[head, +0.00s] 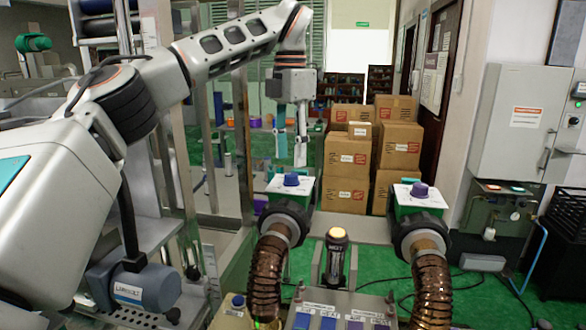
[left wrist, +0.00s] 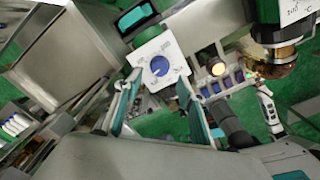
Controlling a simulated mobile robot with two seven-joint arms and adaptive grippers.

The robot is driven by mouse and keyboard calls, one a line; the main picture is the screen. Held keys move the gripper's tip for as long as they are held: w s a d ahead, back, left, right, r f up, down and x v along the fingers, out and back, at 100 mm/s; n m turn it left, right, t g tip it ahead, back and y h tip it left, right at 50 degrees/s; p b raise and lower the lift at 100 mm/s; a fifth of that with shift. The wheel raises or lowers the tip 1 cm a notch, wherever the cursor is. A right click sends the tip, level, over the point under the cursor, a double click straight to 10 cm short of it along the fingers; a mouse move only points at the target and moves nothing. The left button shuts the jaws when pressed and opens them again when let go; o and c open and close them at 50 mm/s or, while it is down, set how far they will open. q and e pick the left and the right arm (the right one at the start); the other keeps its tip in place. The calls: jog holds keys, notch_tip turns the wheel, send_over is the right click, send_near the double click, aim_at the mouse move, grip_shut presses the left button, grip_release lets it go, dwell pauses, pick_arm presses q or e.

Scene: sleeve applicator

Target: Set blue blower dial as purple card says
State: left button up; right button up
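The blue blower dial (head: 291,179) sits on top of a white-faced green box at centre left. In the left wrist view it shows as a round blue knob (left wrist: 159,66) on a white plate with small scale marks, too small to read. My left gripper (head: 291,158) points down above it, fingers apart and empty. In the left wrist view the open fingers (left wrist: 158,84) lie to either side below the dial. My right gripper is not in view.
A second box with a purple dial (head: 420,189) stands to the right. Brown ribbed hoses (head: 271,275) run down from both boxes. A black post with a lit yellow button (head: 337,235) stands between them. Cartons (head: 347,160) are stacked behind.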

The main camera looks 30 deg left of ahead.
aim_at(291, 174)
pick_arm(q)
jog(key=shift+f, duration=2.4)
jog(key=c, duration=1.1)
